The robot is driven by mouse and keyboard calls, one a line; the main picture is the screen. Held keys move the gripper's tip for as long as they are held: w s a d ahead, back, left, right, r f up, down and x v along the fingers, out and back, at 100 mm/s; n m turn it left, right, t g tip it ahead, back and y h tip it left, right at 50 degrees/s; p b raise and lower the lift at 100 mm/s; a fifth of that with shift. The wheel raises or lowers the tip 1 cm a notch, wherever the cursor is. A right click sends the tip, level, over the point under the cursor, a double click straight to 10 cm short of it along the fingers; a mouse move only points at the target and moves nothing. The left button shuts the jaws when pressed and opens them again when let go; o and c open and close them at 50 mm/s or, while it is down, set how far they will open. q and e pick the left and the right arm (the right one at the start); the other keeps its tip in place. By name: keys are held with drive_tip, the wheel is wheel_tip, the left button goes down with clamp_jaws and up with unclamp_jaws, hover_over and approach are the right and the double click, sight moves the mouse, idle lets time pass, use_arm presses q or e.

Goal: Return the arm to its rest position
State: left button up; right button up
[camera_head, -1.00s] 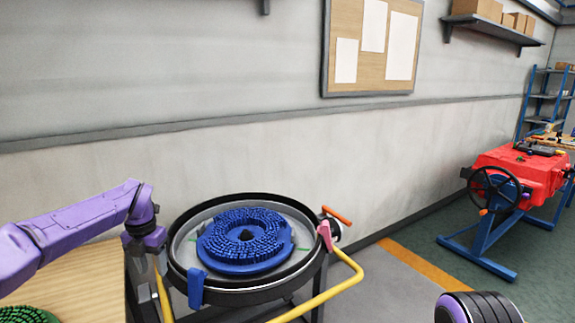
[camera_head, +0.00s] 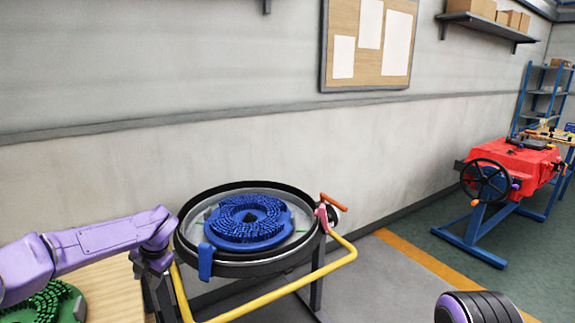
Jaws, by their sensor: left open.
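My left arm, purple and black, comes in from the left edge, its forearm roughly level. My left gripper (camera_head: 152,264) points down at the arm's end, just left of the round black-rimmed tub (camera_head: 187,254). It is open and nothing shows in it; its fingertips are hard to make out against the dark stand. A blue round brush (camera_head: 246,223) lies in the tub, bristles up. My right gripper is out of view; only a purple and black part of my own body shows at the bottom right.
A wooden table (camera_head: 113,288) with a green brush (camera_head: 48,302) is at the lower left. A yellow bent handle (camera_head: 285,288) sticks out in front of the tub. A red machine (camera_head: 510,165) with a black handwheel stands at the right. The floor between is clear.

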use_arm(q)
drive_tip(key=s+d+f+m+t+y, duration=0.1)
drive_tip(key=s+d+f+m+t, duration=0.25)
drive_tip(key=s+f+m, duration=0.55)
drive_tip(key=s+d+f+m+t+y, duration=0.15)
drive_tip(key=s+d+f+m, duration=0.25)
drive_tip(key=s+f+m, duration=0.5)
drive_tip(key=s+f+m+g+h, duration=0.1)
drive_tip(key=s+f+m, duration=0.3)
drive_tip(key=s, duration=0.8)
drive_tip(key=s+a+f+m+g+h, duration=0.1)
drive_tip(key=s+f+m, duration=0.3)
drive_tip(key=s, duration=0.8)
drive_tip(key=shift+f+g+h, duration=0.35)
drive_tip(key=shift+g+h, duration=0.15)
drive_tip(key=shift+h, duration=0.25)
